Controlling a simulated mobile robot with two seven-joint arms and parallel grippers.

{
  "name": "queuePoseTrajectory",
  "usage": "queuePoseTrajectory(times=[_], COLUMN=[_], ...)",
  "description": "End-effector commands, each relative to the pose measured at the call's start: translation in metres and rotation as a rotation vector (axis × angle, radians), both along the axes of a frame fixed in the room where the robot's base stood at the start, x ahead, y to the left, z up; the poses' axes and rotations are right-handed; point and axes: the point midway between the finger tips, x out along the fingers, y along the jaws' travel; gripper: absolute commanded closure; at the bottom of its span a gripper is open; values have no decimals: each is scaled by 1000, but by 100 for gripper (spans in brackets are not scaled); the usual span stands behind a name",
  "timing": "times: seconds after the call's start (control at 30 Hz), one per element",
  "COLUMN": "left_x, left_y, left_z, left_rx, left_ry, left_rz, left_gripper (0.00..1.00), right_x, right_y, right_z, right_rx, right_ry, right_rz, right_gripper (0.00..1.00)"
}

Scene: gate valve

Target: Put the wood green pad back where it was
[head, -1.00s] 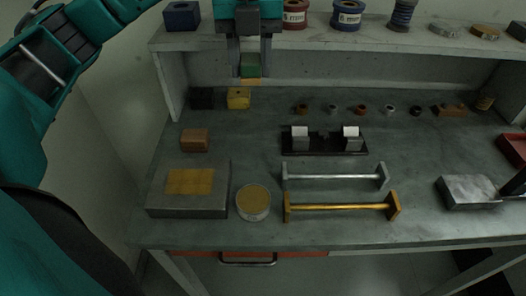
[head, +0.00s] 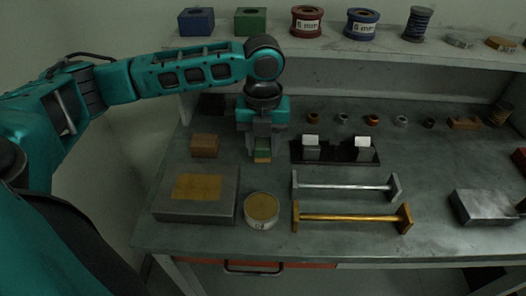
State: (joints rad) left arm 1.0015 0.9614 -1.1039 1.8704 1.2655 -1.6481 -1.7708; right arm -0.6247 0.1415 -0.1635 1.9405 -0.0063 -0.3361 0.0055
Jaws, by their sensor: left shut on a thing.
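My left gripper (head: 262,148) is shut on a small block-like pad, green above and wood-coloured below. The green part of the pad (head: 262,152) shows between the fingers, low over the bench, right of a brown wooden block (head: 204,146). I cannot tell whether the pad touches the bench top. My right gripper is not in view.
A dark block (head: 212,104) lies behind the wooden block. A grey slab with a tan patch (head: 165,207), a round tin (head: 261,208) and two bars, silver (head: 345,187) and brass (head: 350,218), lie in front. A black fixture (head: 327,152) stands close right. Blue (head: 196,22) and green (head: 250,23) boxes stand on the shelf.

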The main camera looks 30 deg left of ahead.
Motion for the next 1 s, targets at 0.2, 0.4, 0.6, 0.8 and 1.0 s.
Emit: queuePoseTrajectory(times=[0.2,0.4,0.6,0.8,1.0], left_x=[0,0,0,0,0], left_y=[0,0,0,0,0], left_z=[-24,-24,-27,-27,-27], left_rx=[1,0,-1,0,1], left_ry=[-1,-1,-1,0,-1], left_rz=[1,0,1,0,0], left_gripper=[88,88,57,38,34], right_x=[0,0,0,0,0], right_y=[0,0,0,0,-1], right_z=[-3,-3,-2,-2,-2], right_rx=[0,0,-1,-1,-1], right_ry=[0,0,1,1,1], right_rz=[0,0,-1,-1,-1], right_gripper=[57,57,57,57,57])
